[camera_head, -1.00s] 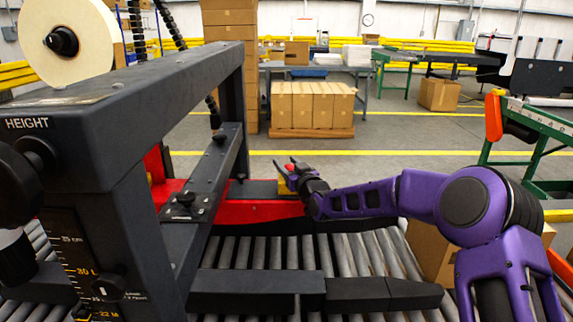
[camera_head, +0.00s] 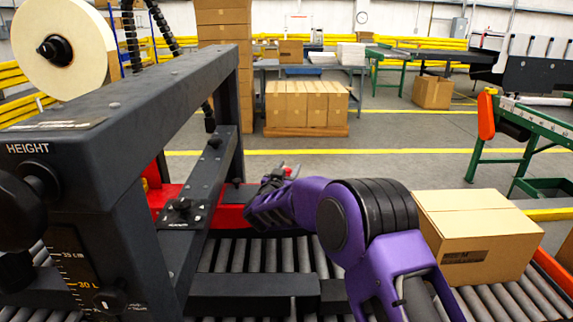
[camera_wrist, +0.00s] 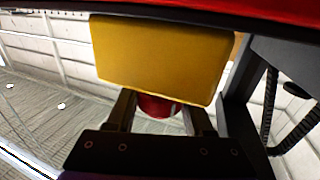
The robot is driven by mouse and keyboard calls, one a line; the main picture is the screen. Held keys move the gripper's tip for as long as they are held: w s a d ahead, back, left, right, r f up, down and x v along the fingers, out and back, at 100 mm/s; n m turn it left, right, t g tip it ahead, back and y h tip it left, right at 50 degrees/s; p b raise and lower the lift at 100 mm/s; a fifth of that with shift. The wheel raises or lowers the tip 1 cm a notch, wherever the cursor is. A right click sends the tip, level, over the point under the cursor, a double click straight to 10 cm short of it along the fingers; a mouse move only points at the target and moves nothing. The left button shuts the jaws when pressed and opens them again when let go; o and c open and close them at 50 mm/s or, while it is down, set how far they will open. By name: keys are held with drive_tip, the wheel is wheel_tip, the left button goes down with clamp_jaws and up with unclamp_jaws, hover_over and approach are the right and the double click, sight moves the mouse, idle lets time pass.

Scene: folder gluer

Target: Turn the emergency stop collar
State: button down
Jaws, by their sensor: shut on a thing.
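The emergency stop shows in the wrist view as a yellow box (camera_wrist: 165,60) with a round red part (camera_wrist: 155,106) at its lower side. My gripper (camera_wrist: 160,112) has one finger on each side of the red part and is shut on it. The fingers and palm cover much of the red part, and I cannot make out a separate collar. The yellow box is hidden there.
The black machine frame (camera_head: 130,95) with its height scale stands close on the left. The red beam (camera_head: 228,217) runs behind my gripper. Rollers (camera_head: 240,255) lie below. A cardboard box (camera_head: 478,235) sits right of my arm. Open floor lies beyond.

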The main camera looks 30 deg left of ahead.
drive_tip(key=shift+m+h, duration=0.5)
drive_tip(key=shift+h, duration=0.3)
drive_tip(key=shift+d, duration=0.15)
